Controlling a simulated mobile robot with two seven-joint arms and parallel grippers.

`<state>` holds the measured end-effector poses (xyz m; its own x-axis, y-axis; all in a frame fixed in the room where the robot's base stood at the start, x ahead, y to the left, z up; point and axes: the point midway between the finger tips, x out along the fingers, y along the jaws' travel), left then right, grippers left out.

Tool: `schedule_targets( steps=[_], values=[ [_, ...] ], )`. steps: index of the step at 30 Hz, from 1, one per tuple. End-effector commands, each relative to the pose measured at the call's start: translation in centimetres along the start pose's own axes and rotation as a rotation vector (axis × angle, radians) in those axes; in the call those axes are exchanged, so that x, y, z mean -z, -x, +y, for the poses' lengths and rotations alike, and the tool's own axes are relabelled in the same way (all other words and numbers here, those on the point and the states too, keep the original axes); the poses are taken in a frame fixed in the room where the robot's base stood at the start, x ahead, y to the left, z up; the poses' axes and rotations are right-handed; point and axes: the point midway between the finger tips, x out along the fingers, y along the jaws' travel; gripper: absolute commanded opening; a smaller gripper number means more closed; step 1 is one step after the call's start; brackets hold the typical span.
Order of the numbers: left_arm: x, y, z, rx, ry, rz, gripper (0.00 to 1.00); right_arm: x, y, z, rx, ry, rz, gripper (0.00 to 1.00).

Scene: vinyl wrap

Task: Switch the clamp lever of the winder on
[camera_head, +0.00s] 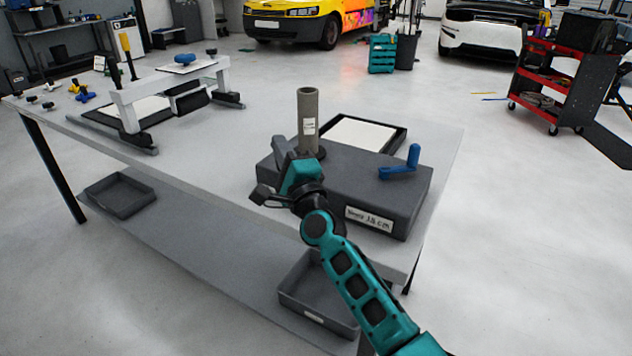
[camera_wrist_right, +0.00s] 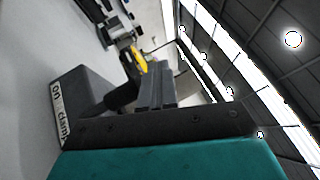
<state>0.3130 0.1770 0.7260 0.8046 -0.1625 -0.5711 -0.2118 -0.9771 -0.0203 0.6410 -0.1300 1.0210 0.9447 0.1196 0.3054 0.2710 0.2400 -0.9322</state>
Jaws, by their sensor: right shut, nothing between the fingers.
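The winder (camera_head: 345,185) is a dark grey box on the near right part of the table. A grey tube (camera_head: 308,115) stands upright at its left end, and a blue crank handle (camera_head: 410,162) is on its right. In the right wrist view, the winder (camera_wrist_right: 88,95) carries a white label (camera_wrist_right: 60,115) reading "on" and "clamp". A dark rounded piece (camera_wrist_right: 122,97) sticks out beside it; I cannot tell whether it is the clamp lever. My right gripper (camera_head: 280,148) is at the winder's left end, shut and empty. Its fingers (camera_wrist_right: 157,85) show close together beside the dark piece. My left gripper is out of view.
A black-rimmed tray (camera_head: 397,139) with a white sheet lies behind the winder. A light grey frame (camera_head: 160,82) stands on the table's left, with small coloured tools (camera_head: 82,95) beside it. Dark bins (camera_head: 300,290) sit on the lower shelf. The table's middle is clear.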

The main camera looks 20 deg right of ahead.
Motion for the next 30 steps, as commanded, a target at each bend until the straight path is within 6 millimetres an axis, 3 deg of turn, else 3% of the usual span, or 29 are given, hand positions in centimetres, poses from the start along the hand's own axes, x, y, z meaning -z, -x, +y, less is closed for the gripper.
schedule_targets(
  steps=[30],
  values=[
    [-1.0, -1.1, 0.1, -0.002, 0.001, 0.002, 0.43, -1.6, -2.6, 1.3, -0.001, -0.001, 0.0, 0.0]
  ],
)
